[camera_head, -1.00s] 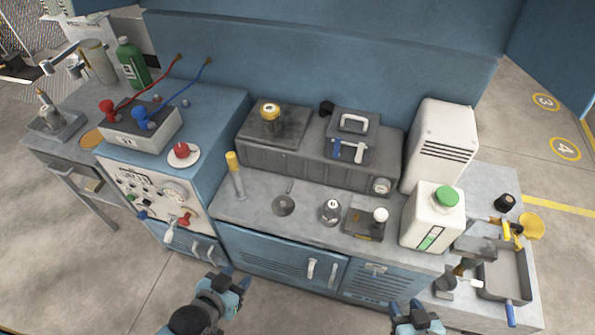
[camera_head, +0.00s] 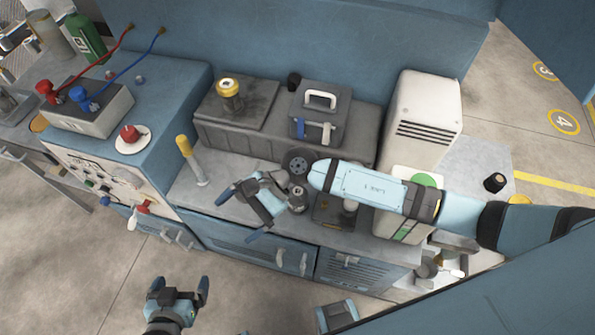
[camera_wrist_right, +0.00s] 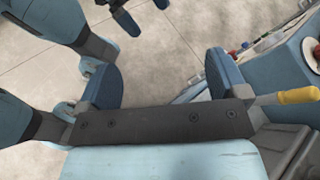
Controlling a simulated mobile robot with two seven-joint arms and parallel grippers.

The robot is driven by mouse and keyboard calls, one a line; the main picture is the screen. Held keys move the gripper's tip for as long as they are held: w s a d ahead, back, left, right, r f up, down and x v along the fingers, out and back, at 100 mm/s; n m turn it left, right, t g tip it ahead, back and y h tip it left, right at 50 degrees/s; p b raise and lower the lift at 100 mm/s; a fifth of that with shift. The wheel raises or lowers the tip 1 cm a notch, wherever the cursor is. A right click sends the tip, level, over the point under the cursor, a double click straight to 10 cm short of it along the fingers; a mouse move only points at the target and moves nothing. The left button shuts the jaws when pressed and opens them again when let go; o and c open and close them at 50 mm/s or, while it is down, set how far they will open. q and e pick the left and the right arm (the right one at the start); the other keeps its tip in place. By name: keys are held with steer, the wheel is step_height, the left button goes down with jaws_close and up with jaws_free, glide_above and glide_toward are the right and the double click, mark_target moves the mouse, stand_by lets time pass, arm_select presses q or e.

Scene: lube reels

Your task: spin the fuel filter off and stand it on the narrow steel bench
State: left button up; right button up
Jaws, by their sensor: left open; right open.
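A dark canister with a yellow top (camera_head: 228,92) stands upright on the oil-stained left part of the grey block on the blue cabinet; I take it for the fuel filter, but cannot be sure. My right gripper (camera_head: 238,218) is open and empty above the cabinet's front edge, in front of the canister and apart from it. Its two fingers also show in the right wrist view (camera_wrist_right: 164,75), with floor between them. My left gripper (camera_head: 180,289) is open and empty over the floor in front of the cabinet. A narrow grey bench (camera_head: 15,152) is partly in view at far left.
A yellow-handled rod (camera_head: 185,148) stands left of my right gripper. A small grey cylinder (camera_head: 297,202) sits beside my right wrist. A grey toolbox (camera_head: 318,105) and white ribbed box (camera_head: 425,110) stand behind. My right arm hides much of the right side.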

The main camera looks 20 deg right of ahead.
steer(key=w+d+f+n+t+h, duration=0.1)
steer(key=w+d+f+n+h, duration=0.45)
steer(key=d+n+h, duration=0.2)
steer(key=n+t+h+b, duration=0.1)
steer(key=n+t+h, duration=0.1)
steer(key=n+h, duration=0.25)
glide_toward(297, 194)
steer(key=shift+w+h, duration=0.3)
steer(key=shift+w, duration=0.25)
step_height(297, 194, down, 13)
steer(key=shift+f+p, duration=0.1)
steer(key=shift+p, duration=0.45)
